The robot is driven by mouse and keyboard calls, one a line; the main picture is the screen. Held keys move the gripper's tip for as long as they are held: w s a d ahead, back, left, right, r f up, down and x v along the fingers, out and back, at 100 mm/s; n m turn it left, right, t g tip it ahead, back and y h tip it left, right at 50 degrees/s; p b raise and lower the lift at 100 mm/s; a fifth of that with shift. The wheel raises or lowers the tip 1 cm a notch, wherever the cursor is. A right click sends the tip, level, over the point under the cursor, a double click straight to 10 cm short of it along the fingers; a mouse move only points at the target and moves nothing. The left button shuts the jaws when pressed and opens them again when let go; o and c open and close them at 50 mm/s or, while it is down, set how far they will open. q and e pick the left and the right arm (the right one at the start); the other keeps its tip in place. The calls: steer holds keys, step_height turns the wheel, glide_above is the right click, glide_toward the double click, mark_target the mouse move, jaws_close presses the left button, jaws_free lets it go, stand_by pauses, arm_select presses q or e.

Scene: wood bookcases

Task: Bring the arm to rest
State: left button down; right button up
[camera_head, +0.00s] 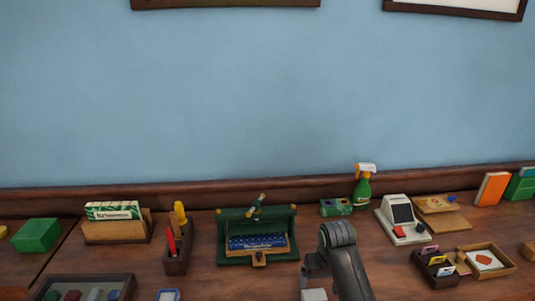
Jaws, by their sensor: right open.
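My right arm (345,262) comes in from the bottom edge, right of centre, with a dark rounded joint at its top. My right gripper (316,270) is open, low in the picture in front of the shelf top; its fingertips are hard to make out. It is to the right of a green case (233,217) with a blue box in it, and appears apart from it. A pale block-like shape (314,295) shows below the gripper; I cannot tell what it is. My left gripper is not in view.
The wooden top (205,278) holds a green box (36,235), a pen holder (177,262), a spray bottle (363,190), a card terminal (402,217), a card tray (436,270) and a glass-topped case (85,282). A blue wall (250,100) stands behind.

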steer(key=s+d+f+m+t, duration=0.1)
steer(key=s+d+f, duration=0.3)
steer(key=s, duration=0.5)
steer(key=s+d+f, duration=0.3)
steer(key=s+d, duration=0.2)
steer(key=s, duration=0.5)
steer(key=s+d+r+t+h, duration=0.1)
steer(key=s+d+r, duration=0.1)
steer(key=s, duration=0.6)
steer(key=s+d+r+h, duration=0.1)
steer(key=s+r, duration=0.1)
steer(key=s, duration=0.6)
step_height(320, 180, down, 25)
steer(key=d+g, duration=0.1)
steer(key=d, duration=0.1)
steer(key=s+a+f+g+y+b, duration=0.1)
steer(key=s+f, duration=1.3)
steer(key=f, duration=0.3)
steer(key=shift+s+a+f+g, duration=0.15)
steer(key=shift+a+f+g, duration=0.05)
steer(key=shift+a+g, duration=0.1)
